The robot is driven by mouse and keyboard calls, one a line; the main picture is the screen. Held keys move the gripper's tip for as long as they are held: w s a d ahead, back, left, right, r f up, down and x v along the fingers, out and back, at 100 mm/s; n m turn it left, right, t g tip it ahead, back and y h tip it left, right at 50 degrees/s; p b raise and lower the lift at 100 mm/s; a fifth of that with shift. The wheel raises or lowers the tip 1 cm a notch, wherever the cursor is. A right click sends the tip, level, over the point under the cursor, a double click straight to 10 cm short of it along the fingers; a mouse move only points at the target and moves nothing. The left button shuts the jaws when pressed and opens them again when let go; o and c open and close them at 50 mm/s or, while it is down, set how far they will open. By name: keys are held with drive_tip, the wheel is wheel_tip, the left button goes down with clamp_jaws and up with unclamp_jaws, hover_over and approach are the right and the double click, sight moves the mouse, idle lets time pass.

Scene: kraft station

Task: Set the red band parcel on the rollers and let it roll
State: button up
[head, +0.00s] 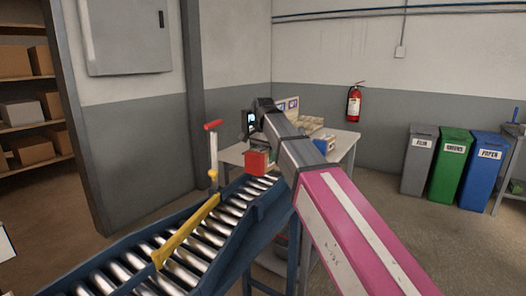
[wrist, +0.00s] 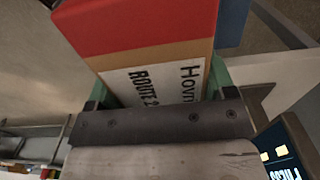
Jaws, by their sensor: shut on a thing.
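The red band parcel (head: 256,161) is up above the far end of the rollers in the head view. In the wrist view the parcel (wrist: 140,25) shows a broad red face, a brown cardboard strip and a white label reading "ROUTE 2". My gripper (wrist: 160,88) is shut on it, with a green finger on each side. In the head view my gripper's fingers are mostly hidden by the arm. The roller conveyor (head: 215,222) has shiny rollers in a blue frame and slopes toward the lower left. I cannot tell whether the parcel touches the rollers.
A yellow bar (head: 186,232) lies across the rollers, beside an upright post with a red handle (head: 213,125). A table (head: 345,146) with boxes stands behind my arm. Grey, green and blue bins (head: 450,160) stand at the right. Shelves with cartons (head: 30,110) stand at the left.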

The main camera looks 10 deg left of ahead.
drive_tip(key=shift+w+f, duration=0.15)
drive_tip(key=shift+f, duration=2.3)
drive_tip(key=o, duration=1.1)
